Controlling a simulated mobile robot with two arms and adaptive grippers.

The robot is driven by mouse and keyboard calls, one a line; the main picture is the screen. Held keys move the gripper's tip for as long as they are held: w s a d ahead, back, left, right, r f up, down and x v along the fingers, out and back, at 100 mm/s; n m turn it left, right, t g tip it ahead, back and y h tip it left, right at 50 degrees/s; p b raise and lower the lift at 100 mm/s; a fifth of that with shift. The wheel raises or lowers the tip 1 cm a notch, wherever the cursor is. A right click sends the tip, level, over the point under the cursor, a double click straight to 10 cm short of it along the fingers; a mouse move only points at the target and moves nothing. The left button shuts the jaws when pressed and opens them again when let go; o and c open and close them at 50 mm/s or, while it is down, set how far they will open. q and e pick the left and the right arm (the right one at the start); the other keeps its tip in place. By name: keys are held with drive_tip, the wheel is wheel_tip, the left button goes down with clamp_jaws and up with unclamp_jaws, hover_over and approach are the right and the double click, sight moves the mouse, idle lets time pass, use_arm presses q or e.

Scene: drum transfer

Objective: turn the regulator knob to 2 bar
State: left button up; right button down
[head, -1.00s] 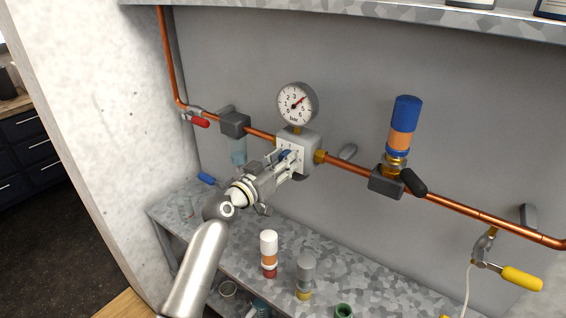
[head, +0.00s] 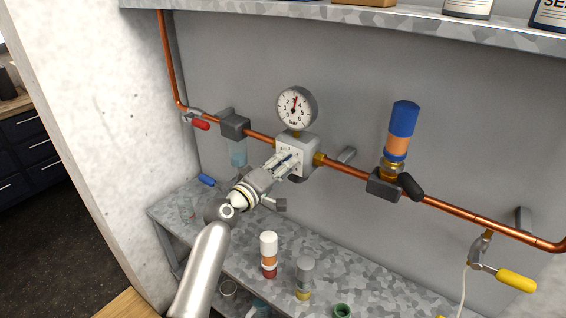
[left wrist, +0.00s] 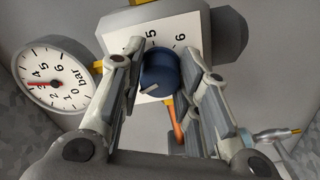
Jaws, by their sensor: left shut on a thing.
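The blue regulator knob (left wrist: 160,72) is on the white scale plate (left wrist: 178,30) of the regulator (head: 310,153), with 5 and 6 readable beside it in the left wrist view. My left gripper (left wrist: 162,60) is shut on the knob, one finger on each side. In the head view my left gripper (head: 289,160) reaches the regulator's front and hides most of the knob. The round pressure gauge (head: 296,108) sits above the regulator; its needle points nearly straight up, around 3 bar. The gauge (left wrist: 52,82) also shows in the left wrist view. My right gripper is out of view.
A copper pipe (head: 462,208) runs across the grey back wall. A blue-and-orange cylinder (head: 402,133), a red-handled valve (head: 200,124) and a yellow-handled valve (head: 515,279) are on it. Several small containers, including a white-capped one (head: 268,250), stand on the metal bench below.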

use_arm(q)
drive_tip(key=n+p, duration=0.1)
drive_tip(key=n, duration=0.3)
drive_tip(key=shift+n, duration=0.4)
drive_tip(key=shift+p, duration=0.3)
drive_tip(key=o, duration=1)
drive_tip(key=v, duration=1.2)
drive_tip(key=shift+f, duration=0.1)
